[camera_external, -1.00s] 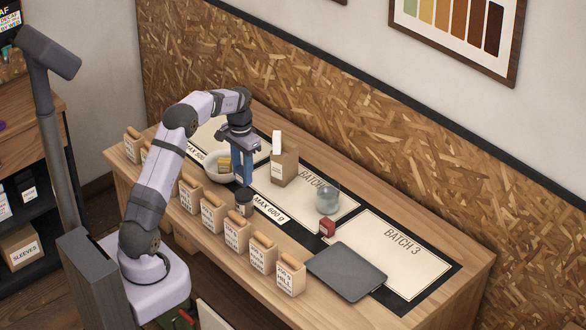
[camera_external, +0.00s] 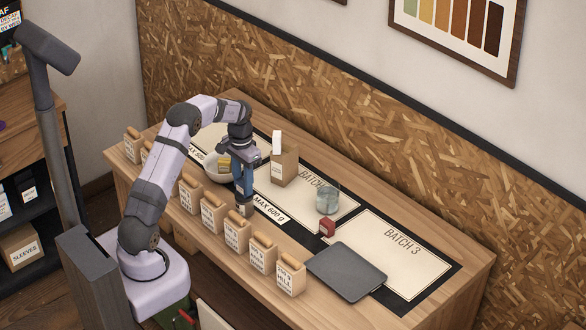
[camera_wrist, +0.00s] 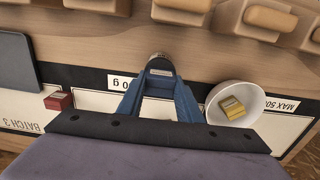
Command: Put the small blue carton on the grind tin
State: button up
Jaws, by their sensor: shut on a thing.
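My gripper (camera_external: 243,192) points down over the near edge of the dark mats. In the wrist view, its blue fingers (camera_wrist: 160,76) close in on the small blue carton (camera_wrist: 161,73), of which only a little with a pale label shows. The grind tin (camera_wrist: 158,56), small, dark and round, shows just past the fingertips. In the external view the tin (camera_external: 243,211) is directly below the gripper and mostly covered by it. I cannot tell whether the carton touches the tin's top.
A white bowl (camera_external: 214,176) with a yellow carton (camera_wrist: 232,106) stands close by. A kraft bag (camera_external: 284,167), a glass jar (camera_external: 327,201), a small red box (camera_external: 327,227) and a dark flat slab (camera_external: 346,271) are to the right.

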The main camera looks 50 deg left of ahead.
jog(key=o, duration=1)
jog(key=shift+o, duration=0.2)
notch_tip(320, 180, up, 12)
jog(key=b, duration=0.2)
jog(key=shift+r, duration=0.15)
jog(key=s+d+f, duration=0.1)
jog(key=s+d, duration=0.2)
jog(key=d, duration=0.1)
jog(key=s+d+f, duration=0.1)
jog(key=s+d, duration=0.2)
jog(key=d, duration=0.1)
jog(key=s+d+f, duration=0.1)
jog(key=s+d, duration=0.3)
jog(key=shift+d+f, duration=0.15)
jog(key=shift+d, duration=0.05)
jog(key=s+d+f, duration=0.3)
jog(key=s, duration=0.4)
jog(key=s+d+f, duration=0.3)
jog(key=s, duration=0.5)
jog(key=shift+s+d, duration=0.25)
jog(key=shift+d, duration=0.1)
jog(key=shift+f, duration=0.1)
